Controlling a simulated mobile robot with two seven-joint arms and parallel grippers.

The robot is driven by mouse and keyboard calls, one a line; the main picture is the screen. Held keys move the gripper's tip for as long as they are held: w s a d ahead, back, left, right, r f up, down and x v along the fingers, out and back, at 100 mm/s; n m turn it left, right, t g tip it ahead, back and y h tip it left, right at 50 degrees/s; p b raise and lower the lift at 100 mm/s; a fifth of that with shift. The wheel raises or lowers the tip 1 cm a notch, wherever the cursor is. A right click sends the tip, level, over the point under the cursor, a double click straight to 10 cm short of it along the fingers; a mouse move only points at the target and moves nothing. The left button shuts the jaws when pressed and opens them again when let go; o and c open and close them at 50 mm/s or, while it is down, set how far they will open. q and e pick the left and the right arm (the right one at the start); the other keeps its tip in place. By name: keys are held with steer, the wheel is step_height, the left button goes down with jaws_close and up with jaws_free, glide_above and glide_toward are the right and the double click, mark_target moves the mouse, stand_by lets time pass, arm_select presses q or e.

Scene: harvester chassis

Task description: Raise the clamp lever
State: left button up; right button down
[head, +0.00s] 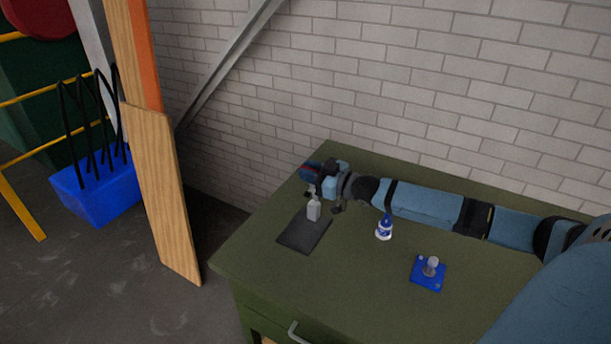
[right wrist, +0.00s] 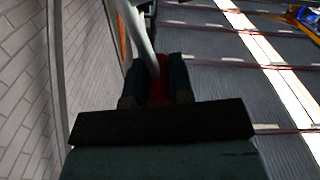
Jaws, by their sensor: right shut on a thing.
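A small grey clamp body (head: 313,210) stands on a dark flat plate (head: 304,236) near the far left part of the table. My right gripper (head: 311,171) is above the clamp, its arm reaching in from the right. In the right wrist view my right gripper (right wrist: 157,82) is shut on a red grip (right wrist: 158,91), the handle of the clamp lever. A pale rod (right wrist: 141,35) runs from the red grip towards the top of that view. The lever's exact angle is hard to read in the head view. My left gripper is not in view.
A blue-and-white bottle (head: 384,228) and a blue block with a metal cylinder (head: 429,273) stand on the green table (head: 345,290). A brick wall (head: 430,90) rises behind it. A wooden board (head: 160,190) and a blue bin (head: 98,195) are at the left.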

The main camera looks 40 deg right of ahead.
steer(key=shift+w+d, duration=0.1)
steer(key=shift+d, duration=0.2)
steer(key=c, duration=1)
jaws_free()
steer(key=shift+s+d+f, duration=0.1)
steer(key=shift+s+d, duration=0.15)
steer(key=shift+s, duration=0.35)
steer(key=shift+b+v, duration=0.4)
steer(key=shift+v, duration=5.85)
steer(key=shift+a, duration=0.1)
